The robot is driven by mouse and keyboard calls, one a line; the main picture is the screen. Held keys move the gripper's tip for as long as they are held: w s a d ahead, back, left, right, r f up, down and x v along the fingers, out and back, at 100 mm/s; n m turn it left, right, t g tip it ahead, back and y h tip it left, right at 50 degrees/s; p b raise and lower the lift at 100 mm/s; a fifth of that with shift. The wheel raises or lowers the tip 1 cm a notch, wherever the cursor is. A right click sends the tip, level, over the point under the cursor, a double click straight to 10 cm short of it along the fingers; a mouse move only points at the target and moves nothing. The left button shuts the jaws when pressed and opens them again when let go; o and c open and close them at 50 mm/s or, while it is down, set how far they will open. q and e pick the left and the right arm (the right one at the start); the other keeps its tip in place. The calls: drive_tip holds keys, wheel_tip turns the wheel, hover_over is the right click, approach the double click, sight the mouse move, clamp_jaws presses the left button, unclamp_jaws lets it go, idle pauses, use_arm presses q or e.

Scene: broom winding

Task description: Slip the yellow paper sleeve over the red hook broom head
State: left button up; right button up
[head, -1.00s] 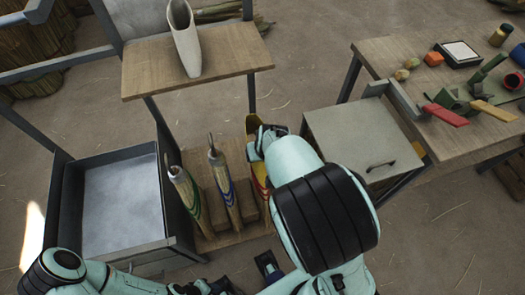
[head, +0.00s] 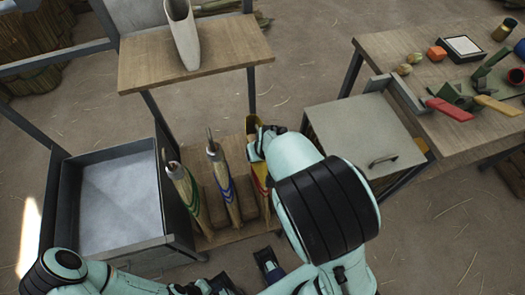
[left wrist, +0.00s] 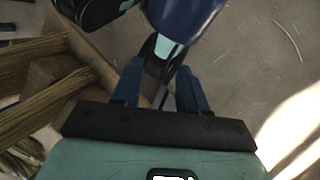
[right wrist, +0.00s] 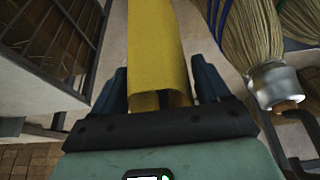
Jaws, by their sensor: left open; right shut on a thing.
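The yellow paper sleeve (right wrist: 157,45) runs between the fingers of my right gripper (right wrist: 160,88), which is shut on it. Its near end is open and looks brownish inside. In the head view the sleeve (head: 252,124) shows beside my right gripper, at the right broom place on the low stand. The red-banded broom head (head: 261,183) is there, mostly hidden by my right arm; how much of it is inside the sleeve I cannot tell. My left gripper (left wrist: 158,88) is open and empty, low in front of the stand.
The blue-banded broom head (head: 222,180) and green-banded one (head: 184,190) stand left of it, hooks up. A grey bin (head: 120,205) is at left, a white sleeve-like form (head: 183,32) on the shelf (head: 225,55) above. A grey cabinet (head: 360,140) and cluttered table (head: 410,95) are at right.

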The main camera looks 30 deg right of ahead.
drive_tip(key=shift+f+b, duration=0.9)
drive_tip(key=shift+f, duration=0.5)
use_arm(q)
drive_tip(key=shift+w+f+t+b, duration=0.5)
drive_tip(key=shift+w+f+b, duration=0.45)
drive_tip(key=shift+f+b, duration=1.5)
use_arm(e)
drive_tip(key=shift+f, duration=3.35)
wheel_tip(320, 180, up, 6)
drive_tip(key=p, duration=0.7)
drive_tip(key=shift+r, duration=0.2)
wheel_tip(320, 180, up, 2)
drive_tip(key=p, duration=0.2)
drive_tip(key=shift+r+p, duration=0.1)
drive_tip(key=shift+p, duration=0.3)
use_arm(q)
drive_tip(key=w+r+p, duration=0.4)
drive_tip(key=r, duration=0.6)
drive_tip(key=w+r+p, duration=0.4)
drive_tip(key=r+p, duration=0.1)
drive_tip(key=r, duration=0.5)
drive_tip(key=shift+p, duration=0.3)
use_arm(e)
wheel_tip(320, 180, up, 23)
drive_tip(key=shift+f, duration=0.2)
